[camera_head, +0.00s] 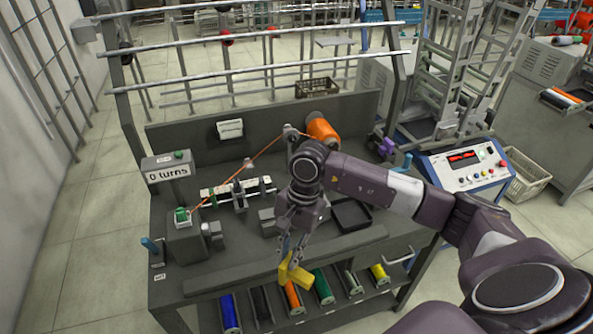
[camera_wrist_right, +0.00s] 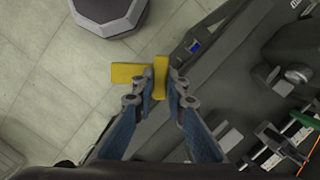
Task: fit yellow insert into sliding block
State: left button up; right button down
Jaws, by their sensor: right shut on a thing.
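The yellow insert (camera_head: 296,273) is in my right gripper (camera_head: 291,250), over the front edge of the bench in the head view. The right wrist view shows the insert (camera_wrist_right: 160,76) between the two fingertips (camera_wrist_right: 158,88), with a yellow arm sticking out to the left. The gripper is shut on it. A dark block (camera_head: 240,200) stands on a white-marked rail (camera_head: 213,192) at the middle left of the bench. It may be the sliding block, but I cannot tell for sure. The insert is apart from it, to its front right. My left gripper is not in view.
An orange spool (camera_head: 322,131) stands at the back, its thread running left to a green-topped unit (camera_head: 183,217). A black tray (camera_head: 350,214) lies right of my gripper. Coloured bobbins (camera_head: 323,287) fill a lower front shelf. A control box (camera_head: 466,166) stands right.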

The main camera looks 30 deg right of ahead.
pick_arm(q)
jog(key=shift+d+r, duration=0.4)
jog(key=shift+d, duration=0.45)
pick_arm(e)
jog(key=w+d+r+m+t+h, duration=0.1)
jog(key=w+d+r+m, duration=0.1)
jog(key=w+d+m, duration=0.5)
jog(key=w+d+r+m+t+h, duration=0.2)
jog(key=w+d+m, duration=0.5)
jog(key=m, duration=1.2)
jog(key=shift+w+d+r+t, duration=0.35)
jog(key=shift+w+r, duration=0.45)
jog(key=shift+w, duration=0.4)
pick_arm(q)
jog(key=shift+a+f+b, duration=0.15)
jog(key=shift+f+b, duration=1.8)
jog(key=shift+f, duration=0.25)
pick_arm(e)
notch_tip(320, 180, down, 6)
jog(key=shift+s, duration=0.1)
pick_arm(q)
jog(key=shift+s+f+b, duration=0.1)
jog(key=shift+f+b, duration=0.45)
pick_arm(e)
jog(key=shift+f, duration=0.65)
